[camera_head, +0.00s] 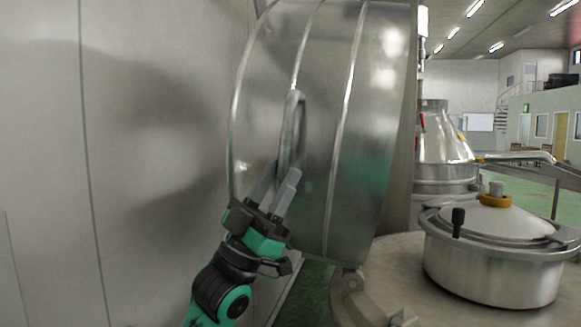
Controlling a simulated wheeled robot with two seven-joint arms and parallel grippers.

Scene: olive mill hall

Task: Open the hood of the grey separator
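The hood (375,110) of the grey separator is a big round steel cover with raised bands. It stands swung up, nearly on edge, beside the pale wall, with its hinge side low near the steel top (390,270) of the machine. A bar handle (295,115) sits on its outer face. My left gripper (280,175) is at the lower end of this handle, one finger on each side of the bar, and looks shut on it. The handle's lower end is partly hidden by the fingers. My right gripper is not in view.
A lidded steel pot (490,265) with a black knob stands on the machine top at right. Behind it is a conical steel vessel (445,150) with a pipe. A pale wall (120,150) stands close at left. The green hall floor lies open at far right.

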